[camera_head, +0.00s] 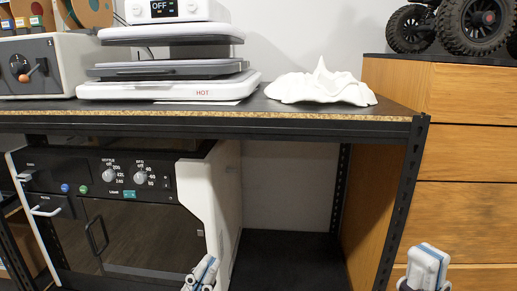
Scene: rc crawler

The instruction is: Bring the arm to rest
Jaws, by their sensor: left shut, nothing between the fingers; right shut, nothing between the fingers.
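My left gripper (203,272) shows at the bottom edge, left of the middle, in front of the lower machine. It is shut and empty. My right gripper (428,262) shows at the bottom right, in front of the wooden drawers. It is shut and empty. Only the end parts of both grippers are in view, and the arms behind them are out of the frame. Neither gripper appears to hold anything.
A black-framed workbench (300,117) carries a heat press (165,91), a white cloth (320,88) and a grey box (65,62). A black-and-white machine (150,235) stands below. Wooden drawers (470,155) stand at right, with a wheeled crawler (480,22) on top. The lower shelf (285,255) has bare room.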

